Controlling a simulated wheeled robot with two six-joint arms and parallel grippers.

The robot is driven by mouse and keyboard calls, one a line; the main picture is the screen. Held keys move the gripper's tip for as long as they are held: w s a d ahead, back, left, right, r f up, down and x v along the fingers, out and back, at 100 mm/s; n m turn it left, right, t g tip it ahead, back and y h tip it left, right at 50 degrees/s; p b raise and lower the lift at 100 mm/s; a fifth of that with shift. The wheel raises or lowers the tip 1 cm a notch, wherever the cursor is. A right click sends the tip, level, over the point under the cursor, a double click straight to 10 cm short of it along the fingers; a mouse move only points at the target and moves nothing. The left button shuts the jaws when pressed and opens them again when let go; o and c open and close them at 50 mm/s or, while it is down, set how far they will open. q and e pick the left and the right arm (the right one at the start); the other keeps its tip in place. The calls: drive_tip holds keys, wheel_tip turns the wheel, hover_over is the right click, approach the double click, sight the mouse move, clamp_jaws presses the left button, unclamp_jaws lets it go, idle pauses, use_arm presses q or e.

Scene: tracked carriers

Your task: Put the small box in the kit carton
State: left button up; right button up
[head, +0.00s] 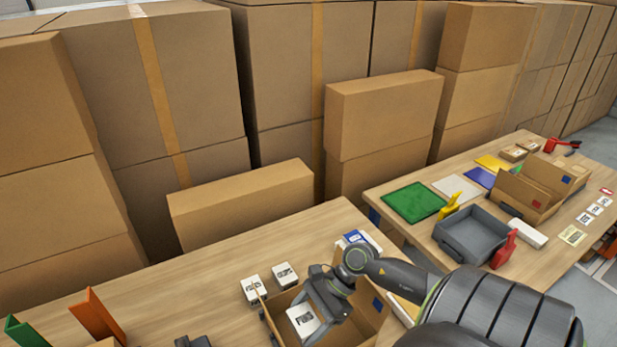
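The kit carton (372,318) is an open brown cardboard box with a blue mark, at the bottom centre of the near table. My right gripper (322,303) reaches down over its opening, with the arm coming in from the right. A small white box (301,316) with a dark label shows inside the carton, right beside the fingers. I cannot tell whether the fingers grip it or only touch it. Two similar white boxes, one (253,289) and another (285,274), stand just behind the carton. A dark grey part (193,342) at the bottom edge may be my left gripper, mostly cut off.
An orange divider (97,318) and a green one (24,334) stand at the left. A blue and white packet (354,237) lies behind the arm. The right table holds a grey tray (476,235), another open carton (537,192) and flat coloured sheets. Tall cartons line the back.

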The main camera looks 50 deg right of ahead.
sight(304, 329)
wheel_tip(304, 329, down, 2)
drive_tip(key=shift+f, duration=0.1)
drive_tip(key=shift+a+f+p, duration=0.1)
drive_tip(key=shift+f+p, duration=0.25)
drive_tip(key=shift+f, duration=0.1)
drive_tip(key=shift+f+p, duration=0.45)
drive_tip(key=shift+f, duration=1.45)
use_arm(q)
drive_tip(key=shift+s+r, duration=0.2)
drive_tip(key=shift+r, duration=0.3)
drive_tip(key=shift+s+r, duration=0.2)
drive_tip(key=shift+r, duration=0.3)
drive_tip(key=shift+f, duration=0.1)
use_arm(e)
drive_tip(key=shift+f+b, duration=0.65)
drive_tip(key=shift+b, duration=0.3)
drive_tip(key=o, duration=1.1)
drive_tip(key=shift+c, duration=0.2)
use_arm(q)
drive_tip(key=shift+f, duration=0.8)
drive_tip(key=shift+r, duration=0.15)
use_arm(e)
drive_tip(key=shift+r, duration=0.15)
